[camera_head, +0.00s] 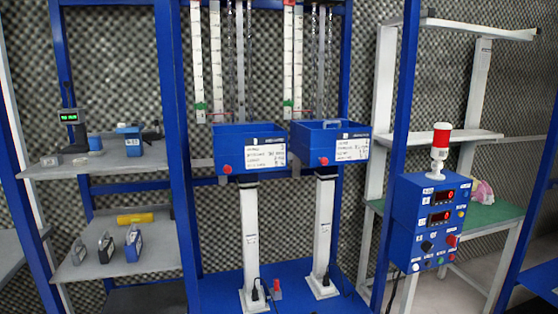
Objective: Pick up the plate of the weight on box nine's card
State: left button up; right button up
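Two blue boxes hang side by side in the blue frame: a left box (226,136) and a right box (311,134). Each has a white card on its front, the left card (265,153) and the right card (352,148). The writing is too small to read, so I cannot tell which box is nine. Neither of my grippers is in view.
The upper left shelf (110,162) holds a small green-lit display (69,117) and blue items. A yellow piece (135,218) lies on the lower left shelf (160,262). A blue control box (425,238) with a red-white lamp (439,150) stands right. Blue posts divide the bays.

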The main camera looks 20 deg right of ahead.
aim_at(133, 246)
jog(key=i+l+u, duration=0.15)
jog(key=u, duration=0.3)
jog(key=i+l+u, duration=0.25)
jog(key=u, duration=0.2)
jog(key=i+l+u, duration=0.15)
jog(key=l+u, duration=0.3)
jog(key=i+l, duration=0.1)
jog(key=l, duration=0.25)
jog(key=i+l, duration=0.1)
jog(key=l, duration=0.2)
jog(key=i+l+u, duration=0.1)
jog(key=l, duration=0.25)
jog(key=i+l, duration=0.15)
jog(key=l, duration=0.15)
